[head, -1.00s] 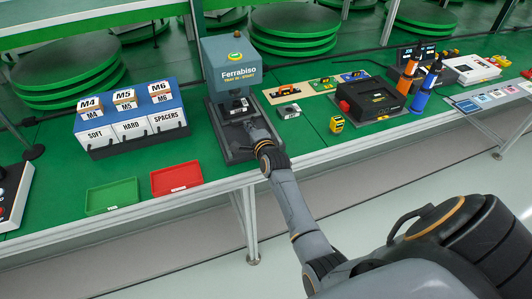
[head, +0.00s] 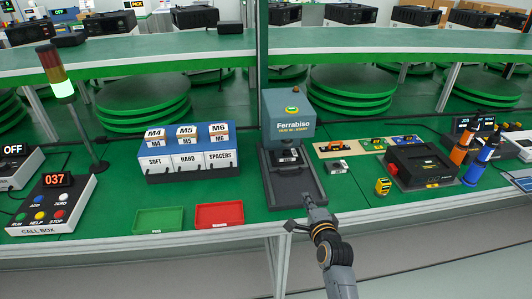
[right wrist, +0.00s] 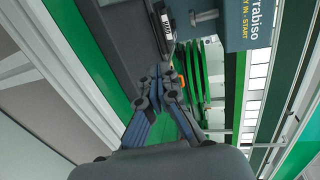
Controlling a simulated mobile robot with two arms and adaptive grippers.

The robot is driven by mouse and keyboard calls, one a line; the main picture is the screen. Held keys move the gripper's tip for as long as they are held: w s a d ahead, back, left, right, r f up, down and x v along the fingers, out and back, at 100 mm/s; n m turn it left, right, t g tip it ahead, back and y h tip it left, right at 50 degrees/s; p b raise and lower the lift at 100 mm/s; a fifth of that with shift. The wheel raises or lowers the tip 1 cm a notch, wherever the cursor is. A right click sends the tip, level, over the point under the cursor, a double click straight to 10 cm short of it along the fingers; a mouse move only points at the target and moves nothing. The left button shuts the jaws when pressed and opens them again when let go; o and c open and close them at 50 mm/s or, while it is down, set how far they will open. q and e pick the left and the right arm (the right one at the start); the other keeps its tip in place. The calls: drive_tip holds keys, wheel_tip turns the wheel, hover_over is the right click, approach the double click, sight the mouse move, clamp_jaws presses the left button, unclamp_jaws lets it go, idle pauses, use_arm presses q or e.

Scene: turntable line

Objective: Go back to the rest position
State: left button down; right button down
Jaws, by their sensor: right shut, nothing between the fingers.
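My right gripper (head: 308,201) is at the front edge of the grey tray base of the Ferrabiso machine (head: 287,116) in the head view. In the right wrist view the gripper (right wrist: 158,75) is shut and empty, its fingertips close together. The machine's blue-grey head shows at the upper right of that view (right wrist: 245,22). A small dark part with a white label (head: 288,156) sits in the machine under its head. My left gripper is not in the head view.
Green (head: 159,220) and red (head: 219,215) trays lie along the front edge. A bin block (head: 188,160) stands behind them. A call box (head: 52,205) and a signal tower (head: 62,88) are at left. A black case (head: 422,166) and a yellow tape measure (head: 383,186) are at right.

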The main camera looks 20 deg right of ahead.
drive_tip(key=shift+s+a+f+n, duration=0.1)
drive_tip(key=shift+s+a+n, duration=0.15)
drive_tip(key=shift+s+n, duration=0.05)
drive_tip(key=s+a+f+n+g+y, duration=0.15)
drive_tip(key=s+a+n+g, duration=0.25)
drive_tip(key=s+n, duration=0.45)
drive_tip(key=s+a+f+n+g+y, duration=0.15)
drive_tip(key=s+a+n+g, duration=0.35)
drive_tip(key=s, duration=0.6)
drive_tip(key=s+a+f+n+g, duration=0.2)
drive_tip(key=s+a+f+n, duration=0.15)
drive_tip(key=s+n, duration=0.55)
wheel_tip(320, 180, down, 24)
drive_tip(key=s+g, duration=0.2)
drive_tip(key=s, duration=0.1)
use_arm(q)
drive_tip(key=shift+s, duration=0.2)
use_arm(e)
drive_tip(key=s+d+f+g, duration=0.1)
drive_tip(key=s+d+f, duration=0.2)
drive_tip(key=s+f, duration=1.4)
drive_tip(key=shift+f, duration=0.3)
